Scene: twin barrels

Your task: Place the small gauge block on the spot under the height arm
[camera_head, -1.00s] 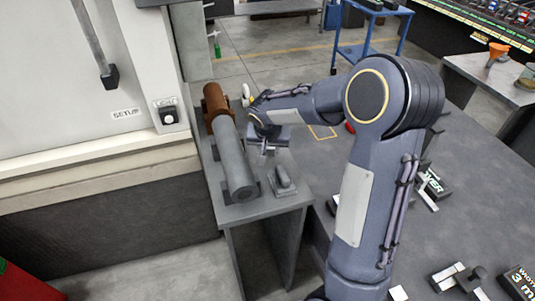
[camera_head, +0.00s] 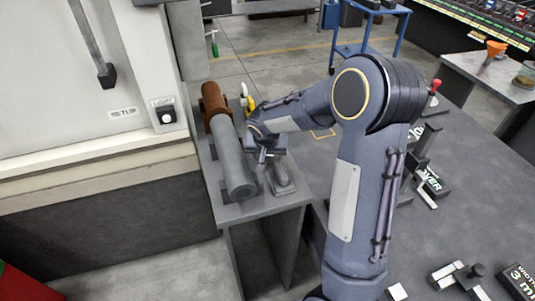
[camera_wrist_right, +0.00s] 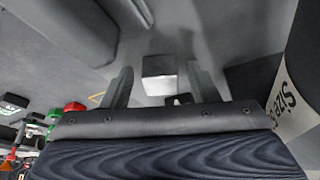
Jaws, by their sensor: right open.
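My right gripper (camera_head: 263,157) reaches over the small grey bench, just beside a grey metal cylinder. A small grey piece (camera_head: 283,180) on the bench lies just below the gripper. In the right wrist view, my gripper (camera_wrist_right: 159,70) is open, and a small grey block with a bright face (camera_wrist_right: 160,84) sits between its fingers, with gaps on both sides. I cannot tell for certain whether this is the gauge block. A dark upright stand (camera_head: 414,160) on the dark table may carry the height arm; my arm partly hides it. My left gripper is out of view.
The grey cylinder (camera_head: 232,160) and a rusty one (camera_head: 214,101) lie in line on the bench (camera_head: 235,212). A white cabinet (camera_head: 60,80) stands to the left. Metal pieces (camera_head: 456,277) and a black label box (camera_head: 519,281) sit on the dark table.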

